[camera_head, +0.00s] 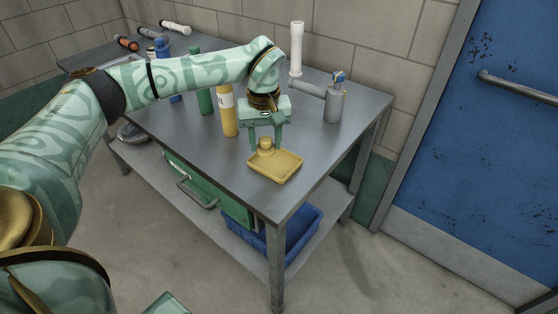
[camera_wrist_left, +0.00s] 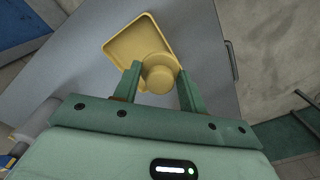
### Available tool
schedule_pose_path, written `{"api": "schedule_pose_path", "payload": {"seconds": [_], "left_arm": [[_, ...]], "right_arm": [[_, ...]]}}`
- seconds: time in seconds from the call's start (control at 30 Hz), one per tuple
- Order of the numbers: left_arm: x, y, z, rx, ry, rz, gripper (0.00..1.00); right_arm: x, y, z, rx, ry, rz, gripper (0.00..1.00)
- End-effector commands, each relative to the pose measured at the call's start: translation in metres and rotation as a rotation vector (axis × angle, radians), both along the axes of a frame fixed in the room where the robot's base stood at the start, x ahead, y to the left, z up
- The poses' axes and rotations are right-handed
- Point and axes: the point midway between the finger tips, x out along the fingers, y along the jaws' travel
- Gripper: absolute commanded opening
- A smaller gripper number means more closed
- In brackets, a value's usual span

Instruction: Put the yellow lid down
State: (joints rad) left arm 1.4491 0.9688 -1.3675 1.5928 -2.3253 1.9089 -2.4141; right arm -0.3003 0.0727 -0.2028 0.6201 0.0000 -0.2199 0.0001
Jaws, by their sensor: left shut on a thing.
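The yellow lid (camera_head: 275,166) is a square tray-like piece with a round knob on one side. In the head view it is at the right front part of the grey metal table (camera_head: 190,151), at or just above its top; I cannot tell if it touches. My left gripper (camera_head: 265,146) points down over the lid with its fingers around the knob. In the left wrist view the lid (camera_wrist_left: 145,45) lies beyond the fingers, and the left gripper (camera_wrist_left: 158,82) is shut on the knob. My right gripper is not in view.
A yellow bottle (camera_head: 228,112), a green bottle (camera_head: 205,98) and a blue bottle stand left of my gripper. A grey pipe fitting (camera_head: 334,104) and a white tube (camera_head: 296,48) stand behind it. A blue bin (camera_head: 290,236) is on the lower shelf. The table's front edge is close to the lid.

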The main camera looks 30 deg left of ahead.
Motion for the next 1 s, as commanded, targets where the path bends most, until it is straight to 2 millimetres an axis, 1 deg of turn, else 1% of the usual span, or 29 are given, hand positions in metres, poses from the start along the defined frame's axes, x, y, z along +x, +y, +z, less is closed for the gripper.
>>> {"api": "schedule_pose_path", "payload": {"seconds": [0.03,0.13,0.27,0.37,0.4,0.5,0.53,0.6,0.77,0.9,0.93,1.0], "left_arm": [[0.008,-0.002,-0.017,-0.001,0.006,0.0,0.14],[0.019,-0.004,-0.028,-0.002,0.004,0.001,0.14],[0.025,-0.005,-0.032,0.0,0.0,0.0,0.14],[0.031,-0.006,-0.04,-0.001,0.001,-0.001,0.14],[0.034,-0.007,-0.046,-0.002,0.002,0.0,0.14],[0.032,-0.006,-0.067,-0.001,0.006,0.0,0.14],[0.032,-0.006,-0.071,-0.001,0.006,-0.001,0.14],[0.032,-0.006,-0.074,0.0,0.001,-0.001,0.14],[0.032,-0.006,-0.07,0.001,-0.002,0.0,0.14],[0.032,-0.006,-0.072,0.0,-0.001,-0.001,0.14],[0.032,-0.006,-0.072,0.0,-0.001,-0.001,0.47],[0.032,-0.006,-0.072,0.0,-0.001,-0.001,0.63]], "right_arm": [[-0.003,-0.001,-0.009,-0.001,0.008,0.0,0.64],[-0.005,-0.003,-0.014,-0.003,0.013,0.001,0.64],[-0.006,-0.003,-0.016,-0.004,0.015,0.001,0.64],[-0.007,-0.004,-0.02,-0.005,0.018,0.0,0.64],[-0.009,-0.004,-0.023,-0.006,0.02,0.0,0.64],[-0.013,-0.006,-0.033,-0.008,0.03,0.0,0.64],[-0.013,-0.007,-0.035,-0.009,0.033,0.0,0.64],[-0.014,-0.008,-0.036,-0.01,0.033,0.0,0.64],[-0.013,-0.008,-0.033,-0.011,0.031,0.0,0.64],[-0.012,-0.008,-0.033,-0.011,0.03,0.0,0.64],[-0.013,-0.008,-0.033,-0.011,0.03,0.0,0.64],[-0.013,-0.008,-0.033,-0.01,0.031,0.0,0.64]]}}
